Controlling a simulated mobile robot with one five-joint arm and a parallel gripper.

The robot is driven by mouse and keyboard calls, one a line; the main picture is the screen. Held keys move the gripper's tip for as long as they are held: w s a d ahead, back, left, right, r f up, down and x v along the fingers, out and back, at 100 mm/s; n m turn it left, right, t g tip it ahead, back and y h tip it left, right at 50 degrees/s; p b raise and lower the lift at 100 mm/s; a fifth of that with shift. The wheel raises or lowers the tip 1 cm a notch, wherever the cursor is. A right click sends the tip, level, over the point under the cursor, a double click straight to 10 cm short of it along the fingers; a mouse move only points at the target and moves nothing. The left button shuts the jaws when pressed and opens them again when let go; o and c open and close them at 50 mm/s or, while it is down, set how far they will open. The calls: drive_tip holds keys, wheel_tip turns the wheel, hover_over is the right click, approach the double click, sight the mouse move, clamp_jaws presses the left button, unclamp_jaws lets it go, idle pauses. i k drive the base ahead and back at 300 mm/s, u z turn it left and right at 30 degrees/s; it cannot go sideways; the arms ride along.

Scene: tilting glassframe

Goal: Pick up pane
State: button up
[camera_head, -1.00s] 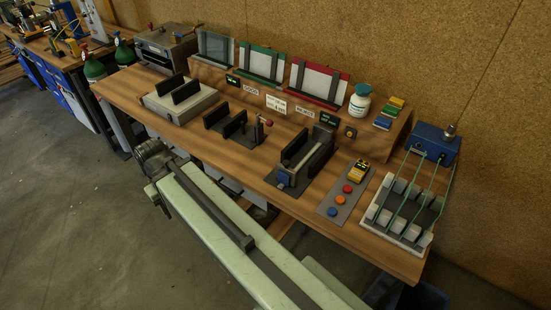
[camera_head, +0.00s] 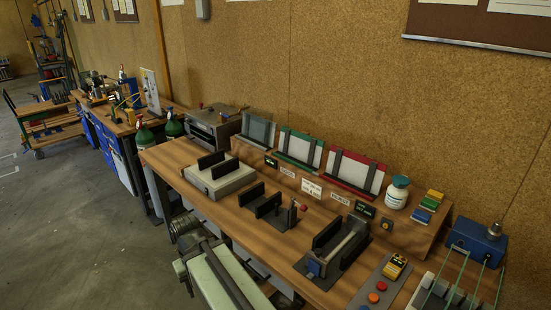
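A greyish, see-through glass pane (camera_head: 258,128) stands upright in the grey rack at the left of the raised shelf along the back of the bench. A paler pane-like sheet (camera_head: 298,148) stands in the green rack, and another (camera_head: 353,171) stands in the red rack to its right. I cannot tell whether these two are glass. No gripper fingers show in the picture, so I cannot see any contact with a pane.
The wooden bench (camera_head: 172,155) carries a pale block with dark jaws (camera_head: 219,176), a dark two-jaw fixture (camera_head: 262,203), and a clamp-like fixture (camera_head: 341,243). A white jar (camera_head: 397,194) stands right of the racks. A pale green beam (camera_head: 222,278) lies before the bench.

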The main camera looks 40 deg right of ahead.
sight(257, 123)
drive_tip(key=u, duration=0.15)
drive_tip(key=i, duration=2.6)
drive_tip(key=z, duration=0.5)
drive_tip(key=i, duration=0.6)
drive_tip(key=z, duration=0.55)
drive_tip(key=k, duration=0.9)
drive_tip(key=z, duration=0.15)
drive_tip(key=i, duration=0.85)
drive_tip(key=u, duration=0.25)
drive_tip(key=k, duration=0.75)
drive_tip(key=z, duration=0.25)
